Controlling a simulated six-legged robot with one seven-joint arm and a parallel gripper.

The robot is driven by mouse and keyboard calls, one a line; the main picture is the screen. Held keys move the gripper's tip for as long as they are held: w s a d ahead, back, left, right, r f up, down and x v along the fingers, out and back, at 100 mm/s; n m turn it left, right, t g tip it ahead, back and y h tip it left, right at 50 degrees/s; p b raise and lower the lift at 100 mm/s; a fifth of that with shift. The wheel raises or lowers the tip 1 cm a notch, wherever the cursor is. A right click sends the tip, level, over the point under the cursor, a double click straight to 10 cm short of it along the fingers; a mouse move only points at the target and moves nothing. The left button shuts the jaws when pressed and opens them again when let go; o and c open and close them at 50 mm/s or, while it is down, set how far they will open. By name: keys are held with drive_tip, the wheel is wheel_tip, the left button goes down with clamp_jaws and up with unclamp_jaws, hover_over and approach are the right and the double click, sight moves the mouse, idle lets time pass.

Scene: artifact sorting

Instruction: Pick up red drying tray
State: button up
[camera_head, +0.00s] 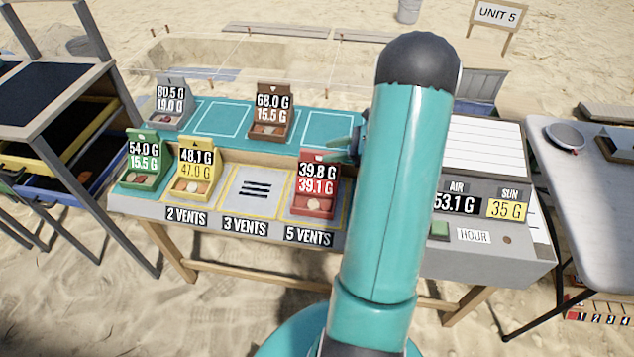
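The red drying tray (312,207) stands in the yellow-outlined space above the "5 VENTS" label on the table. Its upright back reads 39.8 G and 39.1 G, and a pale round piece lies in it. My teal arm fills the picture to the right of the tray. A small teal part of my gripper (347,144) shows at the arm's left edge, by the top right of the red tray. The rest of the gripper is hidden behind the arm. I cannot tell whether it touches the tray or whether its fingers are open.
A yellow tray (190,188) and a green tray (137,180) stand to the left. A brown tray (268,131) and a grey tray (172,122) stand in the back row. The "3 VENTS" space (236,190) is empty. A panel with an hour button (440,229) is at right.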

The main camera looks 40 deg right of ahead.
sight(321, 151)
drive_tip(key=x, duration=0.4)
drive_tip(key=shift+w+a, duration=0.1)
drive_tip(key=shift+w, duration=0.2)
clamp_jaws()
